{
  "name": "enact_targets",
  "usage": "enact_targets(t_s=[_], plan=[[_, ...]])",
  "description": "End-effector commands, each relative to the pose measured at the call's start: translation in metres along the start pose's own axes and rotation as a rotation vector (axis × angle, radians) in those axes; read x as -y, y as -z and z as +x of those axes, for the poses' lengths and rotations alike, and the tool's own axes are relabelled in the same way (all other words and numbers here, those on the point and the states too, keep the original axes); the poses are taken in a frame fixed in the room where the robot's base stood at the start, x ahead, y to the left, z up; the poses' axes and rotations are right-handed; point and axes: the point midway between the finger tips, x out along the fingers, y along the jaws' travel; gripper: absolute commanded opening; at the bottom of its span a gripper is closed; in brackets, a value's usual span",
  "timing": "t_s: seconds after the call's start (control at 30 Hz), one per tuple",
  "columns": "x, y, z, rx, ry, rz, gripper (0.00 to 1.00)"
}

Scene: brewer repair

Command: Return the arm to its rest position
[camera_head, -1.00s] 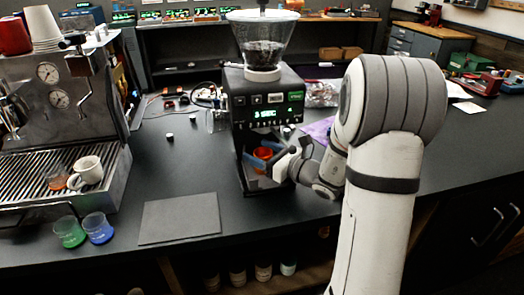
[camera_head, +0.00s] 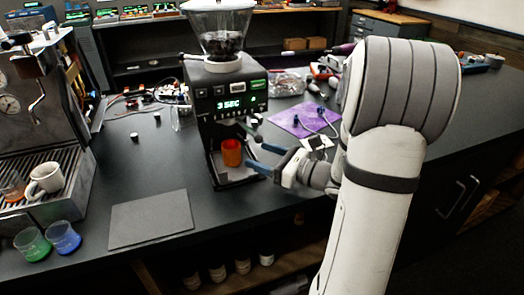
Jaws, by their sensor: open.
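My white and grey arm rises on the right of the view and bends down to the counter. My gripper (camera_head: 262,158) is open and empty, with its blue-tipped fingers spread apart. It points left, just in front and to the right of the black grinder (camera_head: 236,84). An orange-red cup (camera_head: 231,153) stands upright in the grinder's lower bay, left of the fingers and apart from them as far as I can tell. The grinder's display reads 3 SEC.
The espresso machine (camera_head: 45,98) stands at the left with a white cup (camera_head: 46,180) on its tray. Green (camera_head: 32,244) and blue (camera_head: 63,237) cups sit near the front edge. A dark mat (camera_head: 150,218) lies in front. A purple cloth (camera_head: 303,119) lies behind my gripper.

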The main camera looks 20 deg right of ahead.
Motion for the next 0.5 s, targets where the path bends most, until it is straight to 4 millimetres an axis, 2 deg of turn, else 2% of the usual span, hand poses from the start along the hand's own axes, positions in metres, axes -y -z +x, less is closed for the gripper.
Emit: enact_targets(t_s=[0.17, 0.27, 0.37, 0.5], plan=[[-0.002, -0.001, 0.001, -0.003, -0.006, -0.004, 0.68], [-0.016, -0.003, 0.006, -0.032, -0.057, -0.041, 0.68], [-0.052, -0.007, 0.014, -0.108, -0.191, -0.141, 0.68], [-0.126, -0.006, 0.013, -0.271, -0.49, -0.403, 0.68]])
